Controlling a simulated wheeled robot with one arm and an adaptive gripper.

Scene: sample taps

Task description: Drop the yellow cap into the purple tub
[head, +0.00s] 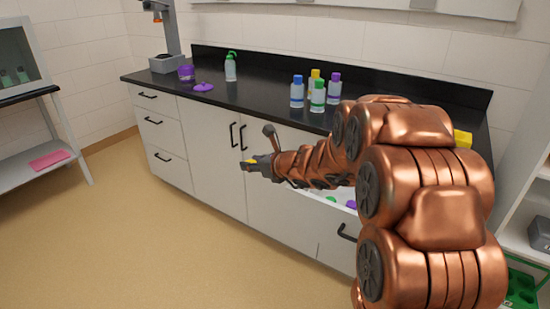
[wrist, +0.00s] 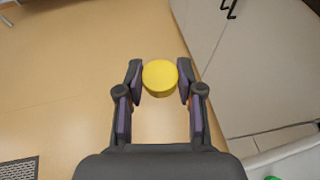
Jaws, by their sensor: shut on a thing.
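The yellow cap (wrist: 160,77) is gripped between the fingertips of my gripper (wrist: 160,82) in the wrist view. In the head view my gripper (head: 252,163) is in front of the white cabinet doors, below the counter top, with a bit of the yellow cap (head: 249,161) showing at its tip. Only floor shows beneath the cap in the wrist view. The purple tub (head: 186,73) stands on the black counter at the back left, well away from my gripper. A purple lid (head: 203,87) lies on the counter beside it.
The black counter (head: 260,95) carries a green-topped bottle (head: 231,67) and several capped bottles (head: 297,92) further right. A grey stand (head: 168,62) is behind the tub. An open drawer (head: 322,200) with coloured caps lies partly behind my arm. The floor at left is clear.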

